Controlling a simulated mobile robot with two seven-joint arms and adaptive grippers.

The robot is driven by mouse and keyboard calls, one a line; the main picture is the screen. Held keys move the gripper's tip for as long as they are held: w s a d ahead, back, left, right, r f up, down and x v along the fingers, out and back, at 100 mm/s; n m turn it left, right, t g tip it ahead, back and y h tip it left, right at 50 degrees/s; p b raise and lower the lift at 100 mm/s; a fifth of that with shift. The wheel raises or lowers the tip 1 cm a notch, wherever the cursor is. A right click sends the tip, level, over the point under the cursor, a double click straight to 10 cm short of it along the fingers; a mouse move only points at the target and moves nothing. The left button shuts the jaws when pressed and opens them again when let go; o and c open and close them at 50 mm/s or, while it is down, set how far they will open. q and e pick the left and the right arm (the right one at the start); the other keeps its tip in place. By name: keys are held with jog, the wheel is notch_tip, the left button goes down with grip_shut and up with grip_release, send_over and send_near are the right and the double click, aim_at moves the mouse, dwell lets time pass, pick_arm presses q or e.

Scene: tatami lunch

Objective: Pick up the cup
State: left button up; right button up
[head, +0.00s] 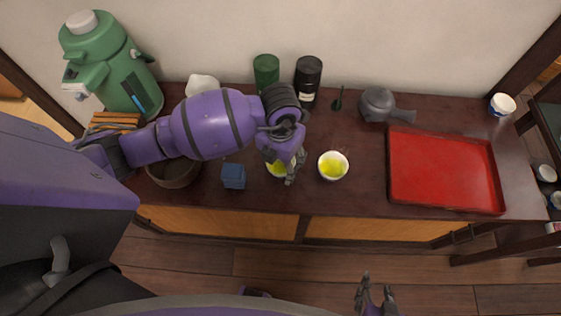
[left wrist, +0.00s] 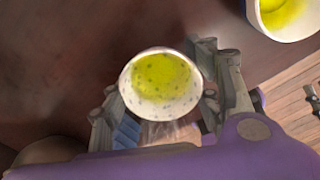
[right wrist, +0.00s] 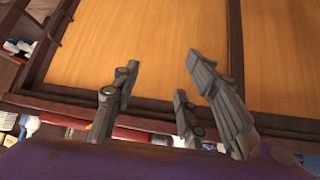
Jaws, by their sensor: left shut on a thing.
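A white patterned cup of yellow-green tea (left wrist: 161,102) sits between the two fingers of my left gripper (head: 291,167), which is shut on it. In the head view the gripper and arm partly cover this cup (head: 275,170). I cannot tell whether its base is clear of the dark tabletop. A second, similar cup with yellow-green tea (head: 333,165) stands just to the right; part of it shows in the left wrist view (left wrist: 283,22). My right gripper (head: 376,293) is open and empty in front of the cabinet, whose wooden doors fill much of the right wrist view.
A red tray (head: 442,172) lies at the right of the cabinet top. A grey teapot (head: 377,104), green canister (head: 266,72) and black canister (head: 308,78) stand behind. A blue box (head: 233,176) and dark bowl (head: 172,173) are left of the held cup.

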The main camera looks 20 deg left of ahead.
pick_arm(q)
jog(key=shift+r, duration=0.65)
jog(key=s+d+r, duration=0.3)
jog(key=s+r, duration=0.8)
jog(key=s, duration=0.2)
jog(key=shift+s+d+p, duration=0.2)
jog(key=shift+d+p, duration=0.15)
jog(key=shift+p, duration=0.05)
jog(key=shift+r, duration=0.1)
dwell(2.7)
